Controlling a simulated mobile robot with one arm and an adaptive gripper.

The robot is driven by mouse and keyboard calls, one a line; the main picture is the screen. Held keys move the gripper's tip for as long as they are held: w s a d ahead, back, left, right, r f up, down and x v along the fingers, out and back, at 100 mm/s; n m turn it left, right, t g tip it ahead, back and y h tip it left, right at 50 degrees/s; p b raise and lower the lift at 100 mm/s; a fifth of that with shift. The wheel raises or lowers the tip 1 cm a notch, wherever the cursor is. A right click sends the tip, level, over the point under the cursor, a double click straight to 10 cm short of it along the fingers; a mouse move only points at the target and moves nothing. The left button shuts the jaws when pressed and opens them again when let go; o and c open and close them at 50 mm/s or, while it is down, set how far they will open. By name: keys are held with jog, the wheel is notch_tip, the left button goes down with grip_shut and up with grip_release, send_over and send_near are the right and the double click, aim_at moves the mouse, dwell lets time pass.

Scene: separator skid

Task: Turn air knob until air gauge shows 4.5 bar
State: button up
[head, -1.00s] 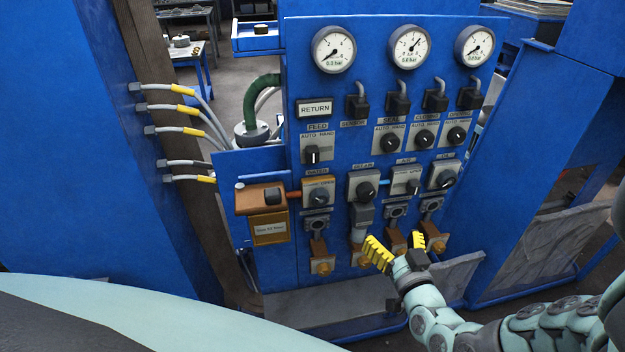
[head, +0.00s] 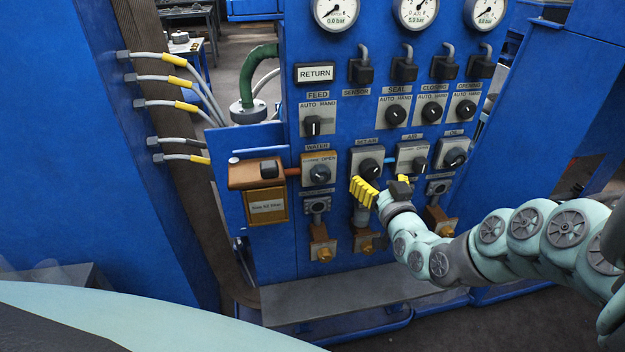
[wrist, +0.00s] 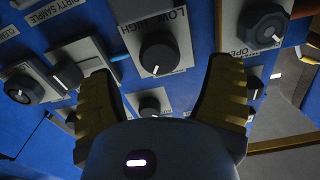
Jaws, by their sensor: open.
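My gripper (head: 382,184) is open and empty, in front of the panel just below these two knobs. In the wrist view, a black knob marked LOW HIGH (wrist: 158,55) lies between and beyond the spread fingers (wrist: 163,72), with no visible contact. The middle gauge (head: 418,10) appears to read 5.0 bar. The left gauge (head: 336,10) shows 0.0 bar. I cannot tell which gauge is for air.
The WATER knob (head: 319,174) stands left and the OIL knob (head: 455,157) right. A row of selector switches (head: 312,125) is above. Orange-brown fittings (head: 322,250) stick out below. In the wrist view, another knob (wrist: 262,28) sits close beyond the right finger.

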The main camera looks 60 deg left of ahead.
aim_at(371, 173)
jog(key=shift+b+x, duration=0.35)
jog(key=shift+x, duration=1.75)
jog(key=shift+s, duration=0.1)
